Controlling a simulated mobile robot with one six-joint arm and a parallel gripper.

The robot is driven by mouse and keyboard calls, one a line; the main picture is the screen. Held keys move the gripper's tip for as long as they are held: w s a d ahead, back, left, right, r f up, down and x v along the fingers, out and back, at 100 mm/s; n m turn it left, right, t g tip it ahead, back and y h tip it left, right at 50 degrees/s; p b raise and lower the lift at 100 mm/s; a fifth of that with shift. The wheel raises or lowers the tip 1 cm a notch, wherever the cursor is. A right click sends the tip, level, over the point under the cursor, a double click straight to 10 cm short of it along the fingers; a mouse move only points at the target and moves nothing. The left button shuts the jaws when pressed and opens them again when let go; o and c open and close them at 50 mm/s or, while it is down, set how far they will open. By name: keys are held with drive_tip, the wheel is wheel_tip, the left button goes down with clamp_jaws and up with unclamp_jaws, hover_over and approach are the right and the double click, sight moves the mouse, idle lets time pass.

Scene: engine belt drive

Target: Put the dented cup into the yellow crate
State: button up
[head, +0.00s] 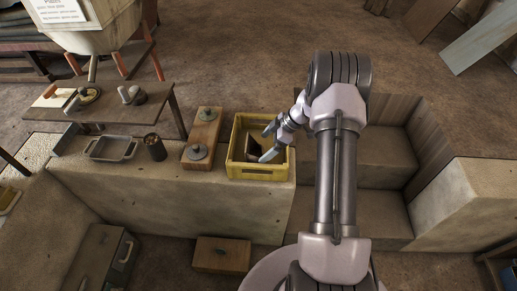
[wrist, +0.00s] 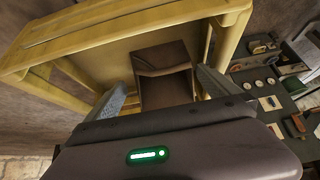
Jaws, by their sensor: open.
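The yellow crate (head: 262,173) stands on the stone ledge, and its wall and slatted side fill much of the wrist view (wrist: 120,32). My gripper (head: 268,142) is over the crate with its fingers apart. A brown, boxy thing (wrist: 165,75) lies inside the crate, between and beyond my fingertips in the wrist view; it also shows in the head view (head: 254,150). I cannot tell what it is or whether a finger touches it. A dark cup (head: 155,147) stands upright on the ledge, left of the crate; any dent is too small to see.
A wooden block with two round metal pieces (head: 203,138) stands just left of the crate. A metal tray (head: 112,148) lies farther left. A small dark table (head: 120,105) stands behind. Stone steps (head: 375,165) drop away right of the ledge.

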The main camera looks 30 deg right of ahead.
drive_tip(key=s+a+r+m+p, duration=0.1)
drive_tip(key=a+r, duration=0.1)
drive_tip(key=r, duration=0.6)
drive_tip(key=s+a+r+m, duration=0.1)
drive_tip(key=a+r+m, duration=0.1)
drive_tip(key=r, duration=0.7)
drive_tip(key=s+a+r+m+h, duration=0.2)
drive_tip(key=s+a+r+m, duration=0.3)
drive_tip(key=a+r, duration=0.65)
drive_tip(key=s+a+r+m, duration=0.1)
drive_tip(key=s+a+m, duration=0.1)
drive_tip(key=s, duration=0.4)
drive_tip(key=s+a+r+m+t+h, duration=0.1)
drive_tip(key=s+a+r+m, duration=0.1)
drive_tip(key=s, duration=0.5)
drive_tip(key=s+a+r+m+t, duration=0.1)
drive_tip(key=s+a+r+m, duration=0.1)
drive_tip(key=s, duration=0.5)
drive_tip(key=a+m, duration=0.1)
drive_tip(key=a, duration=0.1)
drive_tip(key=shift+a+m, duration=0.3)
drive_tip(key=shift+a, duration=0.1)
